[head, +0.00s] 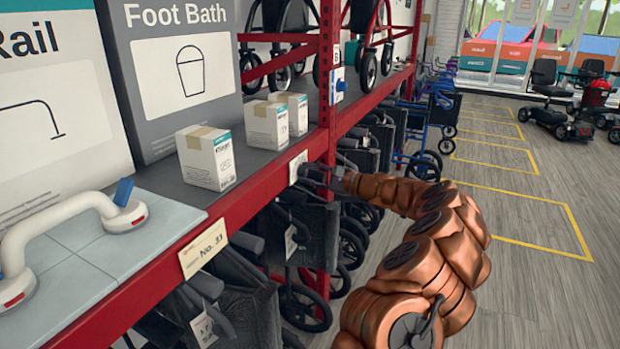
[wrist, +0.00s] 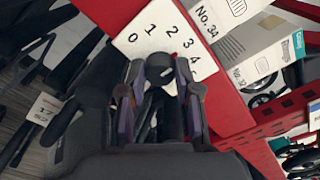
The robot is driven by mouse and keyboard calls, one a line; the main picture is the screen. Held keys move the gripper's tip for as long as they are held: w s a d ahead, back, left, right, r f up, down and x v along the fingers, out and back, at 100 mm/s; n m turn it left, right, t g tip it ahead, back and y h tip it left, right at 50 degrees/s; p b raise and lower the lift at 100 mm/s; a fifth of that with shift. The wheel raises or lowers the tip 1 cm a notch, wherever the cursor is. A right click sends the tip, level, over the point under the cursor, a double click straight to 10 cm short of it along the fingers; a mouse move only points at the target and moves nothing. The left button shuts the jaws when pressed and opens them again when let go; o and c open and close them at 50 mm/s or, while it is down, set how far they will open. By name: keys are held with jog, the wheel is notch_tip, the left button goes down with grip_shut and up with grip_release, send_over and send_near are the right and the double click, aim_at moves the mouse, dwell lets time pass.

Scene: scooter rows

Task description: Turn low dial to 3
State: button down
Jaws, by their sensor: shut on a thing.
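The dark round knob (wrist: 160,67) sits below the numbers, between my fingertips. My gripper (wrist: 161,92) is shut on the knob; it also shows in the head view (head: 322,176), reaching the plate from the right.
A second dial with a blue knob (head: 341,86) is higher on the red post (head: 327,120). Small white boxes (head: 206,157) and a white rail (head: 70,222) stand on the shelf. Folded wheelchairs (head: 305,235) are below it.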

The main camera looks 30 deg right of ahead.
jog(key=c, duration=0.8)
grip_release()
jog(key=shift+d, duration=0.1)
jog(key=v, duration=1.1)
jog(key=shift+s+d, duration=0.2)
jog(key=shift+s, duration=0.2)
